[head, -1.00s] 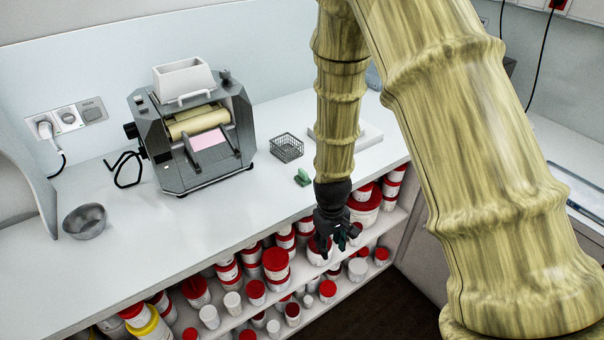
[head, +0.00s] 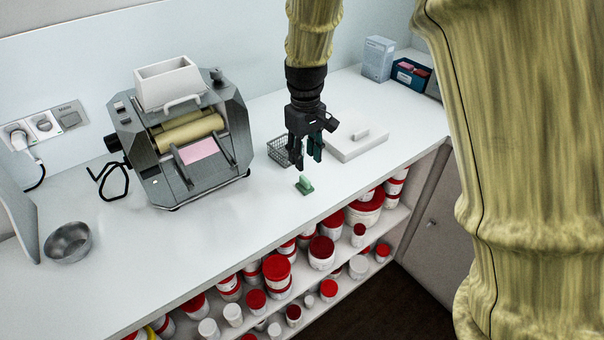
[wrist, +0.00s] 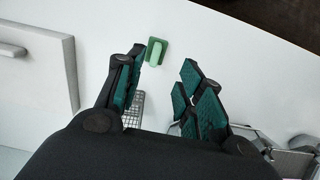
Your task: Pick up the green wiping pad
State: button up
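The green wiping pad (head: 305,185) lies on the white counter near its front edge, with a lighter green grip on top. My gripper (head: 307,160) is above the counter, just behind the pad in the head view, apart from it. In the wrist view the pad (wrist: 155,54) shows beyond the fingertips, nearer the left finger. My gripper (wrist: 163,75) is open, its teal-padded fingers spread with nothing between them.
A wire basket (head: 279,149) stands behind my gripper. A white slab with a handle (head: 352,144) lies to the right. The roller mill (head: 190,140) and a metal bowl (head: 68,243) are to the left. Red-lidded tubs (head: 276,268) fill shelves below the counter edge.

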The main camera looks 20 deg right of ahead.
jog(key=p, duration=0.1)
send_over(305, 178)
notch_tip(305, 178, down, 4)
jog(key=shift+a+f, duration=0.15)
jog(key=shift+f, duration=0.1)
jog(key=shift+s+f+p, duration=0.15)
jog(key=shift+f+p, duration=0.15)
jog(key=shift+f, duration=0.15)
jog(key=shift+f+p, duration=0.75)
jog(key=shift+f, duration=1.5)
grip_shut()
